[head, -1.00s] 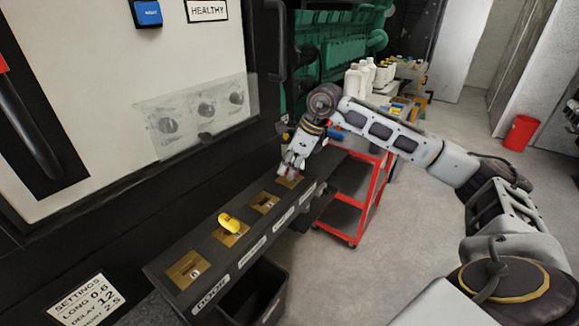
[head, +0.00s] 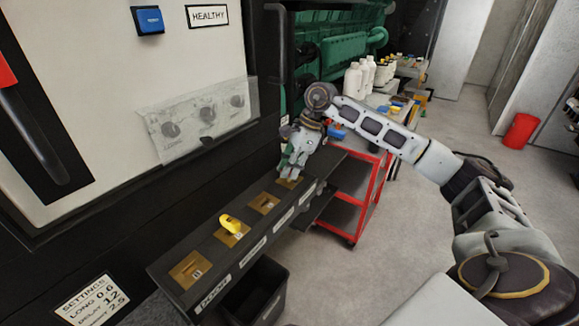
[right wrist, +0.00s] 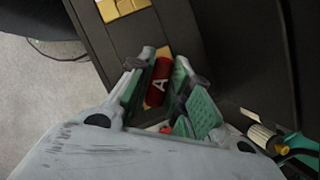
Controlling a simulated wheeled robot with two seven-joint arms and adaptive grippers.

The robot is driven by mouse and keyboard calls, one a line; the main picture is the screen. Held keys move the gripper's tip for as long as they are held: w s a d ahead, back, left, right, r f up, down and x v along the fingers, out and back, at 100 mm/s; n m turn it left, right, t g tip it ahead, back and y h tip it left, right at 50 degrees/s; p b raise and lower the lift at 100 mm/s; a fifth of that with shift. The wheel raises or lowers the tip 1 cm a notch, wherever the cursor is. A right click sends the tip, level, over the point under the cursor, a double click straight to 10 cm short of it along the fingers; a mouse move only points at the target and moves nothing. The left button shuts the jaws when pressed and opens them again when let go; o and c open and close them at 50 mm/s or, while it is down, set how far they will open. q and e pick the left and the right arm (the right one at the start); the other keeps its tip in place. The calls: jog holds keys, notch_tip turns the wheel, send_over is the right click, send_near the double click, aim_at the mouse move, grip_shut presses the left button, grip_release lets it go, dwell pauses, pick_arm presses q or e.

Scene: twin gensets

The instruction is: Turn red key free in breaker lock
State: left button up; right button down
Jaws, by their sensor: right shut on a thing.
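The red key, marked with a white A, shows in the right wrist view (right wrist: 158,82) between the fingers of my right gripper (right wrist: 160,88). My right gripper (head: 291,174) is shut on it at the far brass lock plate (head: 287,183) on the dark sloping panel (head: 232,262). The fingers hide the key and most of that plate in the head view. I cannot tell how far the key is turned. A yellow key (head: 231,224) stands in another brass plate nearer to me. My left gripper is not in view.
A black bin (head: 258,292) sits below the panel's near end. A clear cover (head: 203,118) juts from the cabinet above.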

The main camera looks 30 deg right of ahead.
jog(key=shift+n+g+p, duration=0.5)
jog(key=shift+n+g, duration=0.3)
jog(key=shift+n, duration=1.4)
jog(key=shift+n+g, duration=0.8)
jog(key=shift+n, duration=1.1)
jog(key=c, duration=1.3)
grip_release()
jog(key=shift+o, duration=0.2)
jog(key=shift+r+p, duration=2.2)
jog(key=shift+r, duration=1.6)
